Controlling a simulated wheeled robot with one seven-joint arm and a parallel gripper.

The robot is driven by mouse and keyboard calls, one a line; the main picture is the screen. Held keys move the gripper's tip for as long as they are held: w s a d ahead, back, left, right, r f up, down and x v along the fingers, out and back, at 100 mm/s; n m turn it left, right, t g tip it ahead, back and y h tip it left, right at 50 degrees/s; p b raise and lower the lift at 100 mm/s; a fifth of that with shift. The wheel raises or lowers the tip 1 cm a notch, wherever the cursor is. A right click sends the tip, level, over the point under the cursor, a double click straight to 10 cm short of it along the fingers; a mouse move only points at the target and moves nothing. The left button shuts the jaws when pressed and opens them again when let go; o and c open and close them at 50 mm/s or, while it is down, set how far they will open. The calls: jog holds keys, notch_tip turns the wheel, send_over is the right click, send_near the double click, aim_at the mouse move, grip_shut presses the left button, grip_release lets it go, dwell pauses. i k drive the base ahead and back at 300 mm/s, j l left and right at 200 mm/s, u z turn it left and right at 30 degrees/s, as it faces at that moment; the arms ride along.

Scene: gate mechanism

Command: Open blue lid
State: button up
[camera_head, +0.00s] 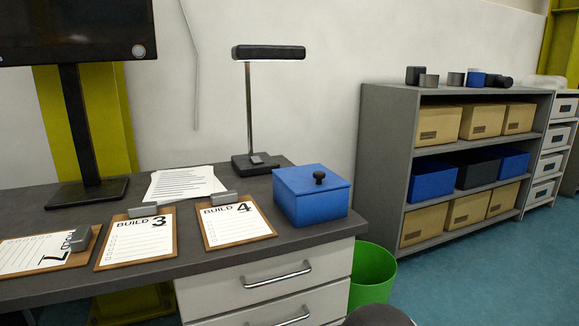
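A blue box (312,205) stands on the right end of the grey desk. Its flat blue lid (296,181) lies on top and looks shut. A round black knob (319,177) sticks up from the lid. My gripper is not in view. A dark rounded shape shows at the bottom edge, and I cannot tell what it is.
A desk lamp (249,160) stands behind the box. Clipboards (236,222) and papers (182,183) lie to its left. Below are white drawers (262,283) with handles. A green bin (370,272) stands right of the desk. A grey shelf (393,150) with bins is further right, beyond open floor.

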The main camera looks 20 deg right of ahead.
aim_at(312, 179)
jog(key=i+l+u, duration=0.15)
jog(key=l+u, duration=0.15)
jog(key=i+l+u, duration=0.1)
jog(key=l+u, duration=0.15)
jog(key=l, duration=0.3)
jog(key=i+l+u, duration=0.1)
jog(key=l+u, duration=0.2)
jog(key=l, duration=0.2)
